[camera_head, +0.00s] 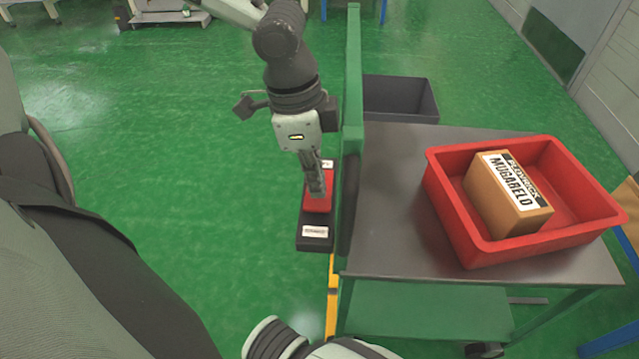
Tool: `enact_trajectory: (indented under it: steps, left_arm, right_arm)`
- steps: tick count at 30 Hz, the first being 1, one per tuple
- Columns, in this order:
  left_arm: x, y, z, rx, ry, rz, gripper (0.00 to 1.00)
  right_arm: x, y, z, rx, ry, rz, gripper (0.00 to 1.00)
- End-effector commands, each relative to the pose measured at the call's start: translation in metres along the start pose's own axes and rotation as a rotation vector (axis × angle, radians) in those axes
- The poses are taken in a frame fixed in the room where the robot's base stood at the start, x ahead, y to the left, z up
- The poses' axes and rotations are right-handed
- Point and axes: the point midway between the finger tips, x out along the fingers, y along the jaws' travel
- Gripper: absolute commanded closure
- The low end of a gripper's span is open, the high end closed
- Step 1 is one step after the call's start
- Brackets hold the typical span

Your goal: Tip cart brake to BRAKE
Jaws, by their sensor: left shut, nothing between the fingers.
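The cart (400,165) has a grey top and a green frame with a tall green upright at its left side. The cart brake is a black block (316,243) on that side, with a red rocker (318,206) in its middle and a white label at each end. The far label is mostly hidden by my gripper. My left gripper (317,193) is shut, points down and has its fingertips at the red rocker. I cannot tell whether they touch it. My right gripper is out of view.
A red tray (466,245) holding a brown labelled box (490,205) stands on the cart top. A dark grey bin (400,98) is behind the cart. A yellow strip (333,300) runs below the brake. Green floor left of the cart is open.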

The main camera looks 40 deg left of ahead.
Motion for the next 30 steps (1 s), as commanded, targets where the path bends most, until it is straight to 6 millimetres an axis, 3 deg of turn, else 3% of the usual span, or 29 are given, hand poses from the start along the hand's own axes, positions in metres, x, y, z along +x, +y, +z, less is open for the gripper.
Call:
enact_trajectory:
  steps: [30]
  left_arm:
    - [0.012,0.000,0.002,0.000,0.000,0.000,1.00]
  right_arm:
    - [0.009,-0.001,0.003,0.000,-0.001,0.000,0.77]
